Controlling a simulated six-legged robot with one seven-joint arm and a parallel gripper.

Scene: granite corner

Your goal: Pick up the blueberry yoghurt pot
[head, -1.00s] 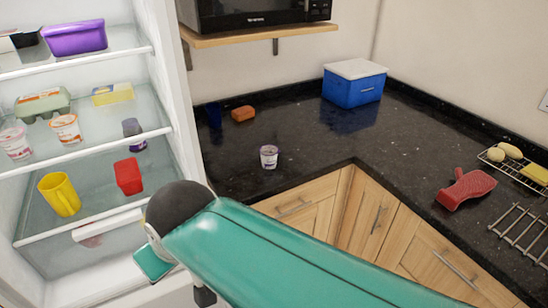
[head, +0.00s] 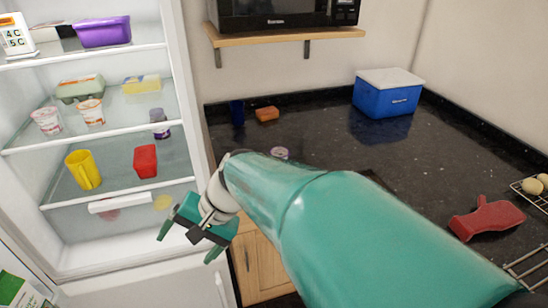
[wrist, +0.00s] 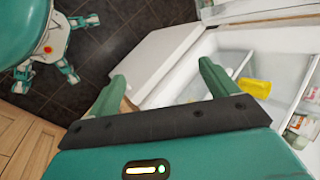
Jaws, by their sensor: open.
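A small yoghurt pot with a purple-and-white top (head: 279,153), seemingly the blueberry one, stands on the black counter (head: 320,150). In the head view my arm hides all but its top. My gripper (head: 189,243) is open and empty, hanging in front of the fridge, left of and apart from the pot. In the wrist view my gripper (wrist: 162,78) has its two fingers spread with nothing between them, and the counter pot is not visible there. Two other pots, a pink-white one (head: 47,121) and an orange-marked one (head: 91,112), stand on a fridge shelf.
The open fridge holds a yellow mug (head: 83,170), a red container (head: 145,161) and a purple-lidded jar (head: 159,124). An orange sponge-like block (head: 267,114), a blue cool box (head: 387,94) and a red object (head: 487,219) lie on the counter. A microwave shelf (head: 285,35) overhangs it.

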